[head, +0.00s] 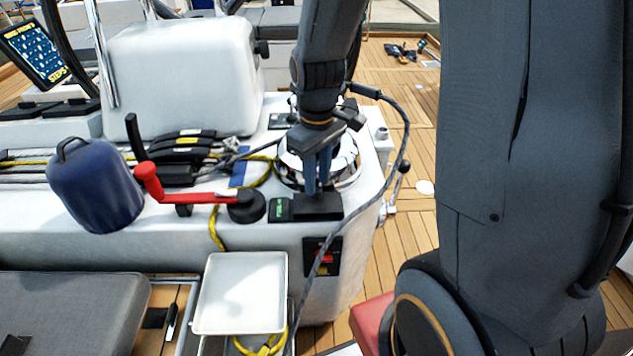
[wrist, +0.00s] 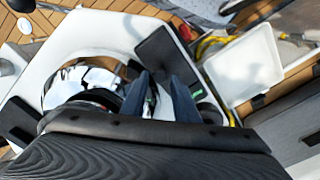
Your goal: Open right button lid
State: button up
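A flat black button lid (head: 318,207) lies on the front right of the white console, in front of the chrome winch. It looks closed. Left of it is a smaller black button housing with a green label (head: 279,210). My gripper (head: 318,186) points down just above and behind the black lid. Its two blue-grey fingers have a gap between them with nothing in it. In the wrist view, the fingers (wrist: 161,82) are apart, with the black lid (wrist: 160,54) beyond their tips. Whether a fingertip touches the lid cannot be told.
The chrome winch (head: 345,166) stands right behind my gripper. A red-handled crank (head: 190,196) lies to the left, near a blue bag (head: 95,187). A white tray (head: 242,292) sits below in front.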

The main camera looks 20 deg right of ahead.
jog(key=shift+f, duration=0.75)
grip_shut()
